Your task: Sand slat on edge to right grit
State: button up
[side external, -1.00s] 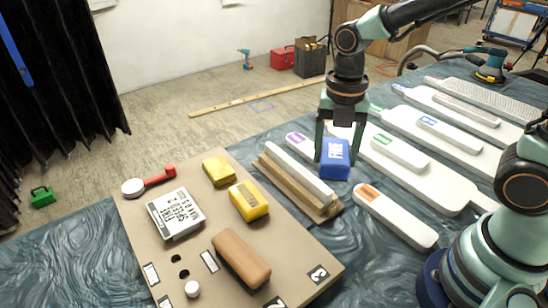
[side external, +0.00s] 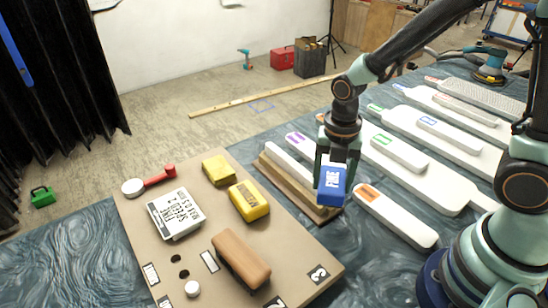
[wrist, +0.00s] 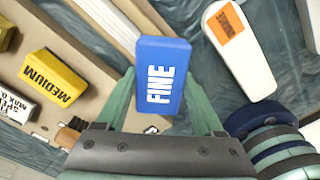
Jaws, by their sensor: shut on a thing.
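My gripper (side external: 334,172) is shut on a blue block marked FINE (side external: 331,186), which also shows between the fingers in the wrist view (wrist: 162,77). The block is raised and tilted, in front of the near end of a white slat (side external: 289,164) on a wooden holder (side external: 268,177). The block and fingers hide part of the slat's near end. I cannot tell whether the block touches it. A yellow block (side external: 249,201), marked MEDIUM in the wrist view (wrist: 52,83), lies on the tan board. Another yellow block (side external: 218,170) lies behind it.
The tan board (side external: 215,220) also holds a brown block (side external: 241,259), a printed white box (side external: 175,213) and a red-handled tool (side external: 160,180). White slats with coloured labels, one orange-labelled (side external: 395,215), lie to the right on the blue cloth.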

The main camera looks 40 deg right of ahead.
jog(key=shift+w, duration=0.4)
jog(key=shift+c, duration=0.6)
jog(key=shift+w+f, duration=0.15)
jog(key=shift+w, duration=0.8)
jog(key=shift+w+f, duration=0.15)
jog(key=shift+w, duration=10.1)
jog(key=shift+s, duration=11.6)
jog(key=shift+r, duration=4.15)
